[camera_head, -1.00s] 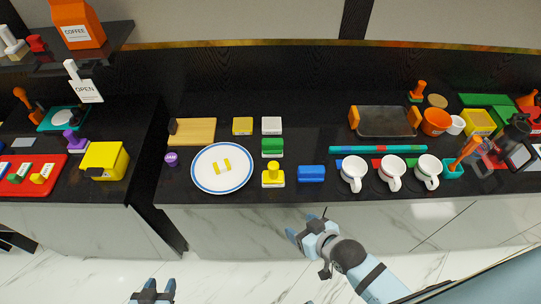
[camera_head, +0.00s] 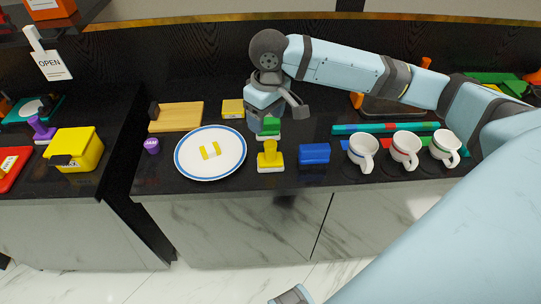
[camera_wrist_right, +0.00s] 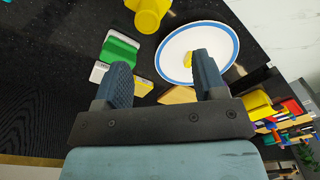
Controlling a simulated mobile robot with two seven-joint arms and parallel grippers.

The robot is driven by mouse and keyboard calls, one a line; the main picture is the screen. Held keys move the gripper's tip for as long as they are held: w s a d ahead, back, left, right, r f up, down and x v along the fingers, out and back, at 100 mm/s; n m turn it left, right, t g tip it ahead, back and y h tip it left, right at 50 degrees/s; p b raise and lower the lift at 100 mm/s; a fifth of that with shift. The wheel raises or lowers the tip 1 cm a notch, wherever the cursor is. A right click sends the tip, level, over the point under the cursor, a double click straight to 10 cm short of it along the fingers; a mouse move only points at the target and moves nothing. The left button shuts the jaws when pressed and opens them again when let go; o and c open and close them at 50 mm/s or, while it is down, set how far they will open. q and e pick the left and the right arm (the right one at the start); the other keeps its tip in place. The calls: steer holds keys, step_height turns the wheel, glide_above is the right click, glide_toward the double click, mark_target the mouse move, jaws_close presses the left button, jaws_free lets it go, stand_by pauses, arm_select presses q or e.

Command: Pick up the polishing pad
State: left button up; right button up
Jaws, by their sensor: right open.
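Several small coloured blocks lie on the black counter, and I cannot tell for sure which is the polishing pad. They include a green white-based block (camera_head: 270,127), a yellow block (camera_head: 232,108), a yellow knobbed piece (camera_head: 270,157) and a blue block (camera_head: 314,153). My right gripper (camera_head: 266,112) is above the back row, just behind the green block. In the right wrist view the right gripper (camera_wrist_right: 162,80) is open and empty. The yellow block (camera_wrist_right: 143,87) shows between its fingers; a white block (camera_wrist_right: 98,72) is partly hidden by one finger. A part at the bottom edge may be my left gripper.
A blue-rimmed plate (camera_head: 183,166) with yellow pieces stands left of the blocks, before a wooden board (camera_head: 177,116). White mugs (camera_head: 361,152) stand on the right. My right arm spans the back right of the counter. Bare counter shows in front of the plate.

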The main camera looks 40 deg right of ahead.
mark_target(270, 143)
steer(key=f, duration=0.3)
steer(key=d+f+b, duration=0.1)
steer(key=f, duration=0.3)
steer(key=shift+s+d+b, duration=0.1)
steer(key=shift+d+b, duration=0.1)
steer(key=shift+b, duration=0.1)
steer(key=shift+f, duration=0.4)
steer(key=f+b, duration=0.1)
steer(key=f, duration=0.3)
steer(key=shift+w+f, duration=0.1)
steer(key=shift+w, duration=0.1)
steer(key=shift+f, duration=0.45)
steer(key=shift+c, duration=0.5)
steer(key=c, duration=0.9)
